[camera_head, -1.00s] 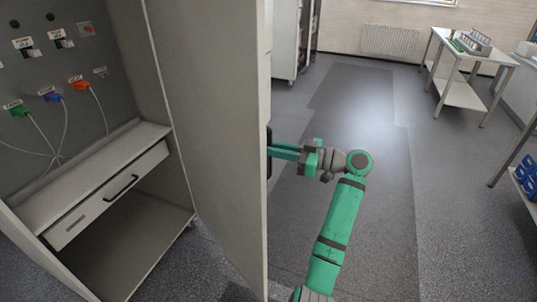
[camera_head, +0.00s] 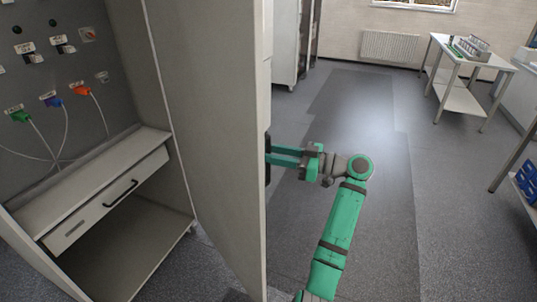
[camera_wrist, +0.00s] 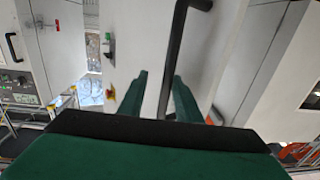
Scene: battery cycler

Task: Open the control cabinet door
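The control cabinet door (camera_head: 212,130) stands wide open in the head view, swung out from the cabinet (camera_head: 75,90) at left. The inside shows colored plugs and a drawer. The door's dark handle is mostly hidden behind the door edge in the head view. In the wrist view the handle (camera_wrist: 174,62) is a dark bar on the pale door. My gripper (camera_head: 268,156) is at the outer side of the door. In the wrist view its green fingers (camera_wrist: 159,82) are apart, with the handle bar between them, closer to the right finger.
Open grey floor (camera_head: 360,140) lies to the right of the door. A white table (camera_head: 468,55) with a rack on it stands at the back right. Another light cabinet (camera_head: 286,45) stands behind the door. Blue bins (camera_head: 527,175) sit at the right edge.

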